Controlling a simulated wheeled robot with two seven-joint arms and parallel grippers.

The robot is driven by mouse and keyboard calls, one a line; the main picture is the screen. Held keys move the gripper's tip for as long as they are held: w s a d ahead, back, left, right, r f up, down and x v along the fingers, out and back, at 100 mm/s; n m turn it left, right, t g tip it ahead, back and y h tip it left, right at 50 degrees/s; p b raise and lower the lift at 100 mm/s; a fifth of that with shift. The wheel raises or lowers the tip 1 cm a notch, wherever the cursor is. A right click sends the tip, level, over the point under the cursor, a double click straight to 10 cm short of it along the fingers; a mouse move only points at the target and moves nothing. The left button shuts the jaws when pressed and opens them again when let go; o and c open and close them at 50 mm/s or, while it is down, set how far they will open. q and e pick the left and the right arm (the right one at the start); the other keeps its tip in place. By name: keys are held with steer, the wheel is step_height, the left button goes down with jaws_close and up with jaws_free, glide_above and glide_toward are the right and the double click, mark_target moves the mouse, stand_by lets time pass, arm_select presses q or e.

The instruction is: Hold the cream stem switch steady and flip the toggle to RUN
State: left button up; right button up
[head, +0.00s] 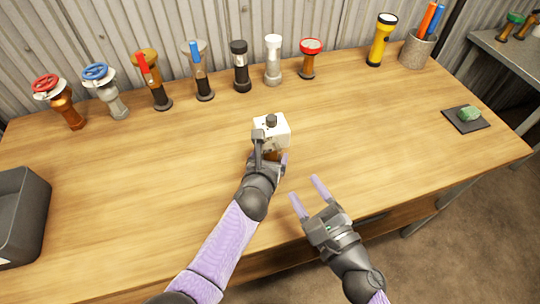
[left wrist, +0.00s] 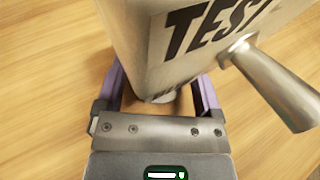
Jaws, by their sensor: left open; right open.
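The cream stem switch (head: 277,131) is a pale box with a dark knob on top, near the middle of the table. In the left wrist view its face (left wrist: 160,45) shows the word TEST, partly cut off. A metal toggle lever (left wrist: 275,82) sticks out toward the lower right. My left gripper (head: 270,158) is at the near side of the switch, below the box. Its fingers are spread on either side of the switch's lower part, with their tips hidden behind the box. My right gripper (head: 305,192) is open and empty over the table's front edge, right of the switch.
Several valves and switches, including a red-wheeled valve (head: 62,105), line the back of the table. A yellow flashlight (head: 380,42) and a pen cup (head: 416,52) stand back right. A dark pad (head: 482,122) lies right; a grey bin (head: 20,215) stands left. Table around the switch is clear.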

arm_select(q)
steer(key=shift+w+d+f, duration=0.15)
steer(key=shift+w+f, duration=0.05)
steer(key=shift+w, duration=0.1)
jaws_close()
arm_select(e)
steer(key=shift+r, duration=0.1)
steer(key=shift+c, duration=1)
steer(key=w+r+n+g+y, duration=0.1)
steer(key=n+g+y, duration=0.1)
steer(key=n, duration=0.2)
steer(key=w+a+r+n+g+y, duration=0.1)
steer(key=r+n+g+y, duration=0.1)
steer(key=n, duration=0.2)
steer(key=w+a+r+n+g+y, duration=0.1)
steer(key=w+r+n+g+y, duration=0.1)
steer(key=n+y, duration=0.1)
steer(key=shift+a+r+n+g, duration=0.2)
steer(key=shift+n+g, duration=0.1)
steer(key=shift+n, duration=0.5)
jaws_close()
steer(key=w+d+r+n+g+h, duration=0.2)
steer(key=d+n, duration=0.2)
steer(key=d, duration=0.1)
steer(key=w+d+r+n+g+h, duration=0.2)
steer(key=d+n+g+h, duration=0.1)
steer(key=d, duration=0.2)
steer(key=shift+w+d+r+n, duration=0.15)
steer(key=shift+d+r+n, duration=0.1)
steer(key=shift+n, duration=0.15)
